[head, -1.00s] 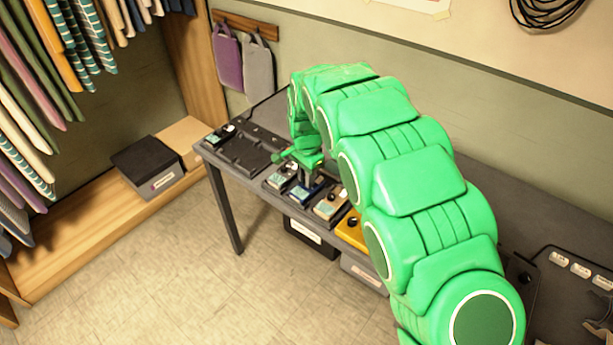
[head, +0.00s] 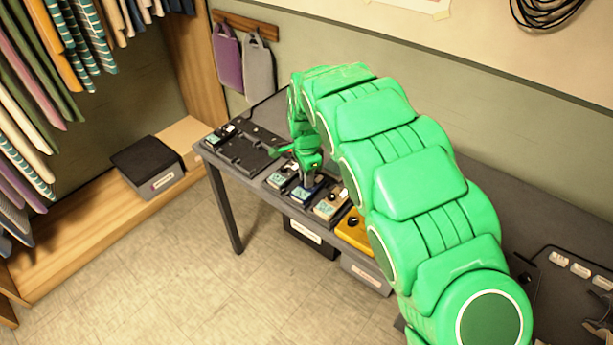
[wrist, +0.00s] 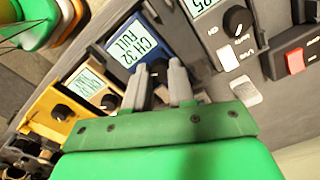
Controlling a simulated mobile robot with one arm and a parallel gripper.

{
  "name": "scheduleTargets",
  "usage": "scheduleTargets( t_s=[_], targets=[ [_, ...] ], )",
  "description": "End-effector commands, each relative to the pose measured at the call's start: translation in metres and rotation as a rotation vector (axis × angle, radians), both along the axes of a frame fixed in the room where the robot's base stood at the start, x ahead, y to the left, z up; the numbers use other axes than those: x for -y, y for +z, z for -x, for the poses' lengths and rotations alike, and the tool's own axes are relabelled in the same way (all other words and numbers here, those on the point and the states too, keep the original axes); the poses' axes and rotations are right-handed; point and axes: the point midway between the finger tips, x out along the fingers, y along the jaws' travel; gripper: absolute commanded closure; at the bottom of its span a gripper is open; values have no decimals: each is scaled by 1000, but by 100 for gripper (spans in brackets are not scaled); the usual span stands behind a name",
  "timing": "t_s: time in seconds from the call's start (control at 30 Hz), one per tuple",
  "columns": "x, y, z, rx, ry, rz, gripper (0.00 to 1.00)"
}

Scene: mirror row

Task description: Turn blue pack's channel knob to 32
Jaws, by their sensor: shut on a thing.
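The blue pack (head: 302,195) lies in the row on the table. In the wrist view the blue pack (wrist: 133,22) has a lit display (wrist: 132,45) reading "CH 32 FULL", seen at a tilt. My gripper (head: 309,178) is over the blue pack, pointing down. In the wrist view my gripper's two grey fingers (wrist: 160,72) stand either side of the pack's dark knob, just below the display.
A tan pack (head: 331,203) and a yellow pack (head: 355,232) stand right of the blue one, another grey pack (head: 282,176) left of it. Packs sit close together.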

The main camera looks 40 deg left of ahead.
Motion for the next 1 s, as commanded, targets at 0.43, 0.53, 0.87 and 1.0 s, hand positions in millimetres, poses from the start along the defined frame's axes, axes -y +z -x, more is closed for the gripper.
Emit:
scheduleTargets(
  t_s=[0.43, 0.53, 0.87, 1.0],
  targets=[
    [0, 0, 0, 0, 1, 0, 50],
    [0, 1, 0, 0, 1, 0, 50],
    [0, 31, -1, 2, 1, -2, 50],
    [-1, 52, -1, 4, 1, -5, 50]
  ],
)
